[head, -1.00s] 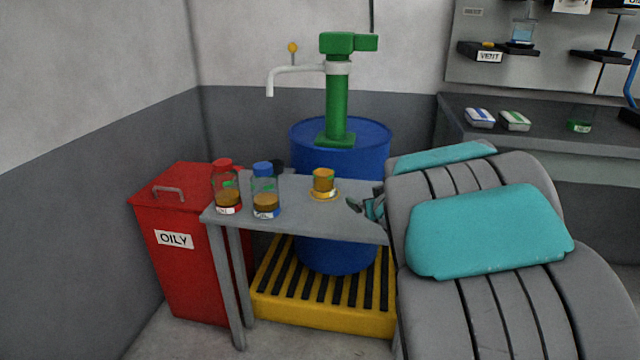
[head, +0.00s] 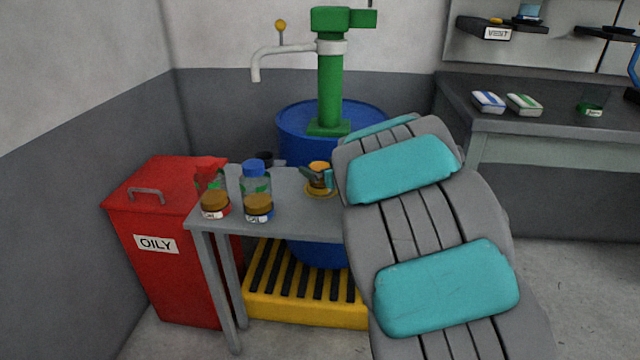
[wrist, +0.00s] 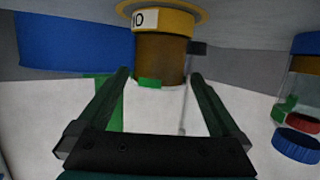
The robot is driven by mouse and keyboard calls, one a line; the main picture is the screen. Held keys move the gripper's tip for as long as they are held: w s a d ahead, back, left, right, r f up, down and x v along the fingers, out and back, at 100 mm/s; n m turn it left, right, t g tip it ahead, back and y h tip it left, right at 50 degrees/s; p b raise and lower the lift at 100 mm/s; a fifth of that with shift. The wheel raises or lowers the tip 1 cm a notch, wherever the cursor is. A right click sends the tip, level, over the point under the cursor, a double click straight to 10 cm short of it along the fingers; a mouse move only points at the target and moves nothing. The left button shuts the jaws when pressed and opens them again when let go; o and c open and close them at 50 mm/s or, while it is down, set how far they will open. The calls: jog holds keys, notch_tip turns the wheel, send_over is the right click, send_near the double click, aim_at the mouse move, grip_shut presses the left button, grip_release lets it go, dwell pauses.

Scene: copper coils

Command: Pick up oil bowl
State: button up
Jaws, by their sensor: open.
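The oil bowl (head: 319,167), a small amber-brown vessel, stands on a yellow saucer-like base (head: 318,192) near the right end of the visible grey table. In the wrist view, which appears upside down, the bowl (wrist: 160,57) lies between and just beyond my two dark fingertips, with a partly readable white label on its yellow base. My gripper (wrist: 160,76) is open, with a gap on both sides of the bowl. In the head view the teal fingers of my gripper (head: 328,178) are at the bowl, and my arm hides the table to the right.
A red-capped jar (head: 209,180) and a blue-capped jar (head: 256,182) stand left of the bowl on the grey table (head: 285,222). A dark small object (head: 265,160) is behind them. A blue drum (head: 290,130) with a green pump stands behind. A red OILY bin (head: 165,270) is at left.

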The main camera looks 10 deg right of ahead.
aim_at(316, 164)
jog(key=x, duration=0.4)
jog(key=shift+w+d, duration=0.1)
jog(key=shift+c, duration=0.2)
grip_shut()
dwell(0.5)
